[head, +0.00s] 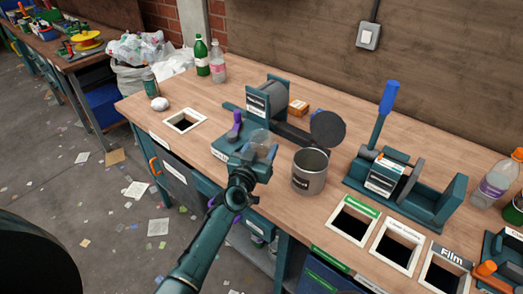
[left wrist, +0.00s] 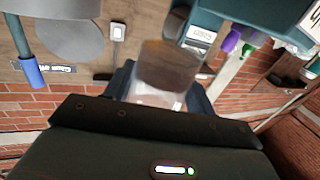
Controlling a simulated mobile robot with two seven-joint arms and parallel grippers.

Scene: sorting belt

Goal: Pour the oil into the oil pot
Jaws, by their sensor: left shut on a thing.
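A grey metal pot (head: 310,172) with an open top and a dark label stands on the bench in the head view. It appears to be the oil pot. My left gripper (head: 260,150) is left of the pot and shut on a clear container (head: 259,139). In the left wrist view the container (left wrist: 166,68) looks see-through and brownish, with a pale label, between my gripper's fingers (left wrist: 165,92). I cannot tell how much oil is in it. The pot's grey side (left wrist: 50,10) seems to show at the top left there. My right gripper is not in view.
A teal machine with a grey drum (head: 268,98) and a round grey disc (head: 328,129) stands behind the pot. A teal lever press (head: 385,175) with a blue handle is to the right. Framed bench openings (head: 352,222) lie in front. Bottles (head: 203,58) stand at the back left.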

